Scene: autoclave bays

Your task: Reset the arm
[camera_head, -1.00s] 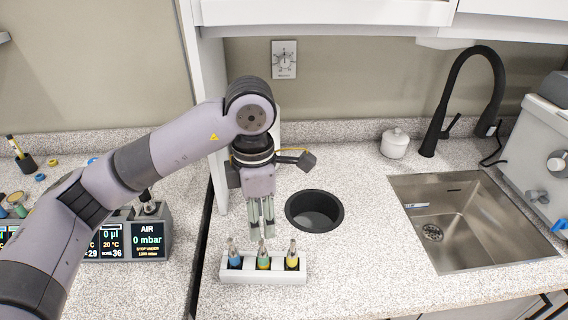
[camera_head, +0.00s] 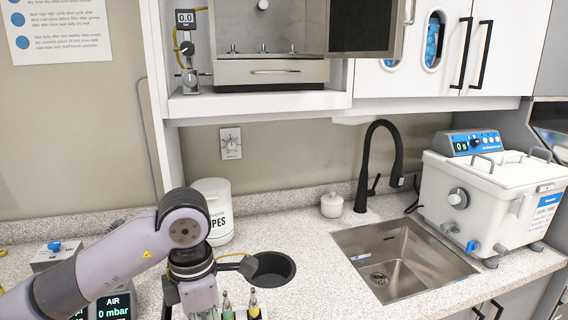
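My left arm comes in from the lower left. Its gripper body shows at the bottom of the head view, and the fingers are cut off by the lower edge, so whether they are open or shut does not show. Beside it on the counter are a green-banded vial (camera_head: 227,304) and a yellow-banded vial (camera_head: 254,304) in a white rack, mostly cut off. My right gripper is not in view.
A round dark hole (camera_head: 272,269) lies in the counter behind the gripper. A white canister (camera_head: 213,210) stands behind the arm. A sink (camera_head: 400,262), black faucet (camera_head: 376,165), small white jar (camera_head: 331,205) and white machine (camera_head: 478,200) are to the right. An open-doored cabinet unit (camera_head: 270,72) hangs above.

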